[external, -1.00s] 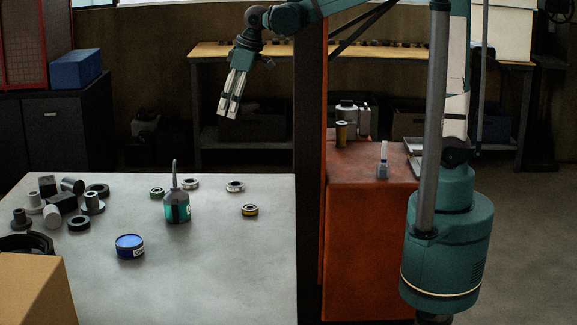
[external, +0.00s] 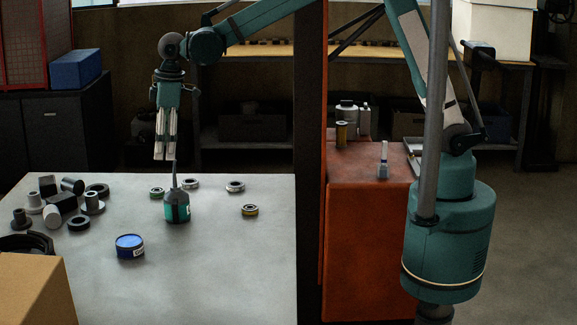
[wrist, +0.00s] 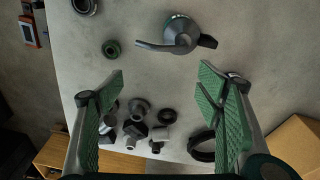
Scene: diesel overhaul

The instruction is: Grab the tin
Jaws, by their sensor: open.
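The blue round tin (external: 130,247) with a dark lid stands upright on the near left part of the grey table in the external view. My gripper (external: 165,157) hangs pointing down above the table's far side, behind and higher than the tin, and apart from it. Its jaws are open and empty. In the wrist view my gripper (wrist: 161,72) shows its green finger pads wide apart with bare table between them. There the tin seems mostly hidden behind the right finger.
A teal oil can (external: 177,207) with a tall thin spout stands right of the tin, close below my gripper. Several rings lie around it, including a yellow-black one (external: 249,210). Dark metal parts (external: 62,203) crowd the left. A cardboard box (external: 35,290) fills the near left corner.

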